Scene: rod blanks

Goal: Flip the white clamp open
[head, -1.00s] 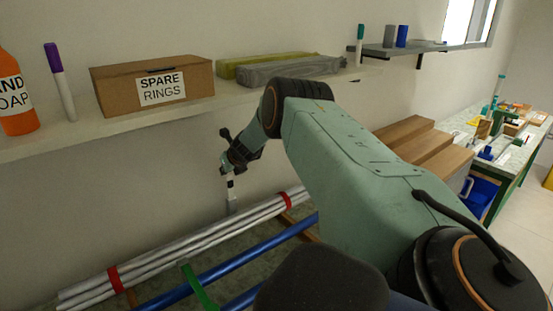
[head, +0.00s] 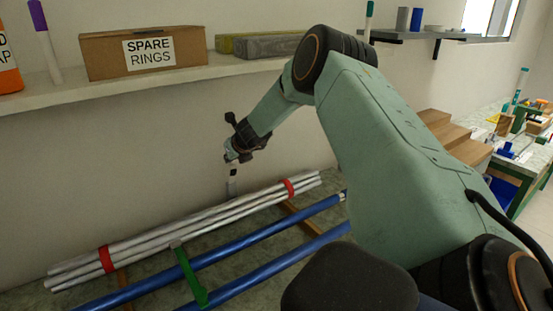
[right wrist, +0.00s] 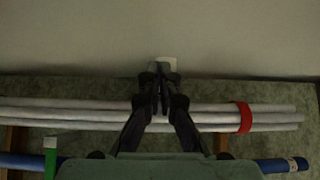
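My right gripper (head: 233,166) points down close to the wall, above the far side of the rod bundle. In the right wrist view its two dark fingers (right wrist: 160,88) are together at the tips. A small pale grey-white piece, which looks like the white clamp (right wrist: 165,62), shows just beyond the fingertips. My left gripper is out of view.
White rods (head: 200,227) bound with red bands lie along the wall. Blue rods (head: 270,242) and a green strap-like piece (head: 189,276) lie nearer. A shelf (head: 70,88) above carries a cardboard box (head: 100,57). Wooden steps (head: 450,140) stand to the right.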

